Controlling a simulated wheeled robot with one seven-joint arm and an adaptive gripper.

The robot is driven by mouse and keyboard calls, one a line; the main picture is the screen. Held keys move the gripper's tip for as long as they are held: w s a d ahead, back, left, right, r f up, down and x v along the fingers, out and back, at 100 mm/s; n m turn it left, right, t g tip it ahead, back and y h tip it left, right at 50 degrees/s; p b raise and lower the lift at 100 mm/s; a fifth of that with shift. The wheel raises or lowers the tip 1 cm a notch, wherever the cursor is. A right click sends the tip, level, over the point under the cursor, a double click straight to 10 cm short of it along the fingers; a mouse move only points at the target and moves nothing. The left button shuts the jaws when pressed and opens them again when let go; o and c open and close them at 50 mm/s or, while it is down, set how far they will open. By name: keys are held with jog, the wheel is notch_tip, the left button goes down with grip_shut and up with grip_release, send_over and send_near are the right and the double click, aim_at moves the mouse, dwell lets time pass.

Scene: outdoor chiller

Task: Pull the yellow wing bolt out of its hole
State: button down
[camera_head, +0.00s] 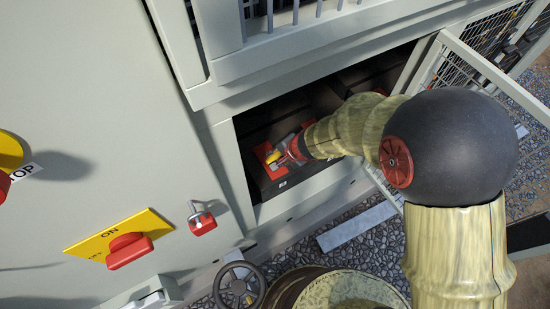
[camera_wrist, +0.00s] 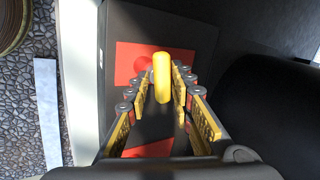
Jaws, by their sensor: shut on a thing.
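The yellow wing bolt (camera_wrist: 163,80) stands between the two fingers of my gripper (camera_wrist: 164,72) in the wrist view. The gripper is shut on it. Below it lies a red plate (camera_wrist: 185,58) on a dark surface, with a red round spot beside the bolt. In the head view the yellow bolt (camera_head: 272,157) shows small at the tip of my gripper (camera_head: 281,153), over the red plate (camera_head: 264,149) inside the low opening. The bolt's lower end and its hole are hidden, so I cannot tell how deep it sits.
My arm reaches into the dark opening (camera_head: 252,186) under the cabinet. An open mesh door (camera_head: 485,65) stands at its right. A red padlock (camera_head: 203,222) and a yellow plate with a red switch (camera_head: 130,250) are on the panel at left. Gravel (camera_head: 300,238) lies below.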

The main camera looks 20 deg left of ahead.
aim_at(276, 157)
jog(key=shift+w+a+r+p, duration=0.15)
jog(key=shift+r+p, duration=0.1)
jog(key=shift+r, duration=0.3)
jog(key=shift+w+a+r+p, duration=0.1)
jog(key=shift+r+p, duration=0.15)
jog(key=shift+r, duration=0.25)
jog(key=shift+r+p, duration=1.1)
jog(key=shift+r, duration=0.2)
jog(key=shift+s+d+r+p, duration=0.1)
jog(key=shift+s+r+p, duration=0.1)
jog(key=shift+r+p, duration=1.2)
jog(key=c, duration=2.3)
grip_release()
jog(key=shift+f, duration=0.1)
grip_shut()
